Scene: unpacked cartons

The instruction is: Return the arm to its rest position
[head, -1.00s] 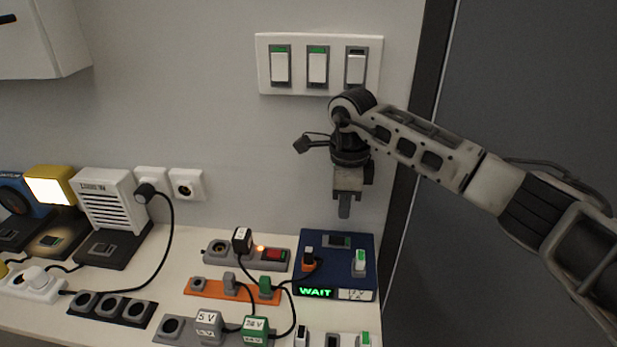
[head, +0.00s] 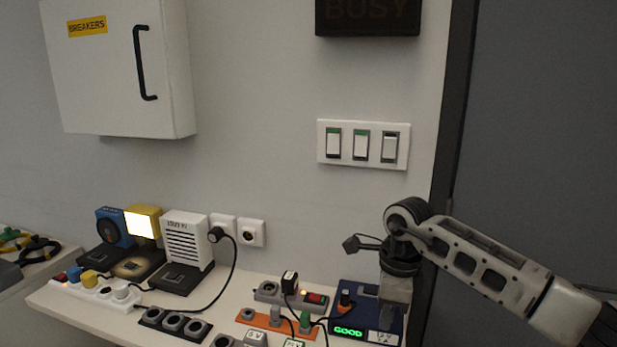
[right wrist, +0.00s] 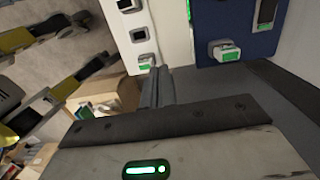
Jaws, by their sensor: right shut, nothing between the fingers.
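My right arm comes in from the right in the head view. Its gripper (head: 393,308) points down over the right end of the bench, in front of the blue panel (head: 349,301), whose green display reads GOOD. In the right wrist view the gripper fingers (right wrist: 157,84) are together with nothing between them. The blue panel also shows at the top of that view (right wrist: 207,50). Part of the panel's right side is hidden by the gripper in the head view. My left gripper is not in view.
A wall plate with three switches (head: 320,158) is above the bench. A dark BUSY sign (head: 367,17) and a white breaker cabinet (head: 85,85) hang on the wall. Power strips, plugs and cables crowd the bench (head: 208,310). A dark door (head: 540,130) stands at the right.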

